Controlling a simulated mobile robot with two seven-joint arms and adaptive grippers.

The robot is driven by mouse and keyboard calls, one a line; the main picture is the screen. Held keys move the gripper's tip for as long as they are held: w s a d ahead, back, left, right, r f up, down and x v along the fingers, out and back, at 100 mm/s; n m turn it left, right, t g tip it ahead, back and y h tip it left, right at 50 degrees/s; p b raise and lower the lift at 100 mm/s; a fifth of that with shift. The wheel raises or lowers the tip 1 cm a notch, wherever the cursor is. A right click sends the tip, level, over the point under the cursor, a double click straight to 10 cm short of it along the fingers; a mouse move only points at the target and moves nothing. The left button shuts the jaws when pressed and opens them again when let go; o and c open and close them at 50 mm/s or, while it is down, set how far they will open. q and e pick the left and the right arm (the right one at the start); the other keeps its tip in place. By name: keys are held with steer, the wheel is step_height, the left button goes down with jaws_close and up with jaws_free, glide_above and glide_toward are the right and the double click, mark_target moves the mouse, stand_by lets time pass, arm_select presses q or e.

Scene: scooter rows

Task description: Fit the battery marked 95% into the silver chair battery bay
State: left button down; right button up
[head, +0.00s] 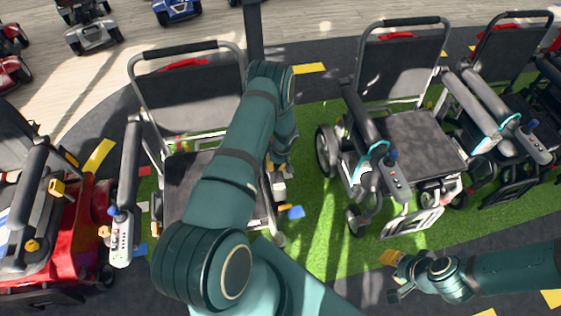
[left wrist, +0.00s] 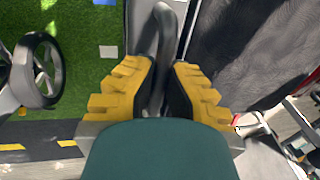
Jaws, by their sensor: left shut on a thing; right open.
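My left gripper (left wrist: 164,72) is shut on a dark rounded bar (left wrist: 167,32), its yellow fingers on both sides of it. I cannot tell from these views whether the bar belongs to a battery; no 95% mark is legible. In the head view my left arm reaches down at the right side of a silver-framed chair (head: 187,108) and hides much of that side. A second silver-framed chair (head: 403,70) stands to the right. No battery bay shows clearly. My right gripper (head: 392,276) is open and empty at the lower right, in front of the second chair.
A dark-framed chair (head: 500,50) stands further right. A red scooter (head: 82,235) is close on the left, and more scooters (head: 88,25) stand at the back.

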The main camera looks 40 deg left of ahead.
arm_select(q)
steer(key=shift+f+b, duration=0.95)
steer(key=shift+f, duration=0.5)
steer(key=shift+f+b, duration=0.85)
steer(key=shift+f, duration=0.55)
steer(key=b, duration=0.2)
steer(key=shift+a+f+b, duration=0.1)
steer(key=shift+f+b, duration=0.1)
steer(key=shift+b, duration=0.15)
steer(key=shift+r+b, duration=0.15)
steer(key=shift+b, duration=0.7)
